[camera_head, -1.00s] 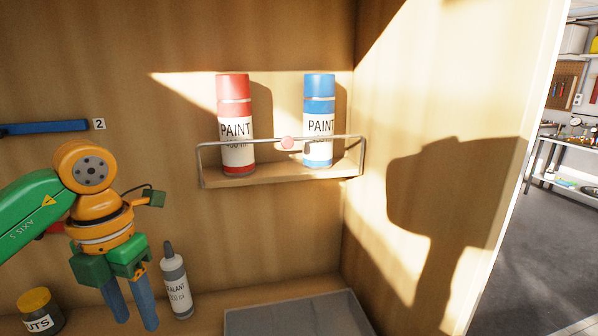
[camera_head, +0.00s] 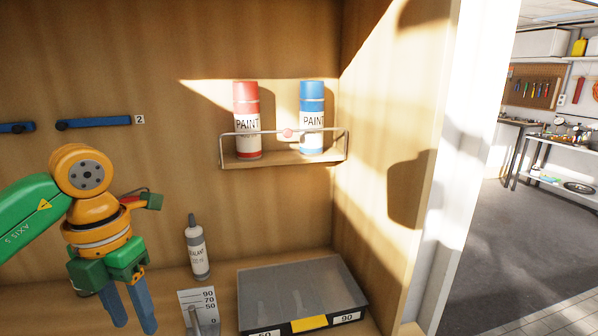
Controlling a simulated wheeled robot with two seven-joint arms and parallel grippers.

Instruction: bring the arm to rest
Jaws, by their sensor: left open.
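My left gripper (camera_head: 129,306) hangs at the lower left of the head view, with its two blue fingers pointing down and apart. Nothing shows between them. The green and orange arm (camera_head: 88,205) comes in from the left edge. The gripper is left of the sealant bottle (camera_head: 197,252) and appears apart from it. My right gripper is not in the head view.
A wire-railed shelf (camera_head: 284,158) holds a red paint can (camera_head: 247,120) and a blue one (camera_head: 312,118). A grey box (camera_head: 300,285) with a yellow latch sits on the bench, beside a numbered scale card (camera_head: 199,309). Blue wall bars (camera_head: 94,122) hang at left. Open floor (camera_head: 480,240) lies right.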

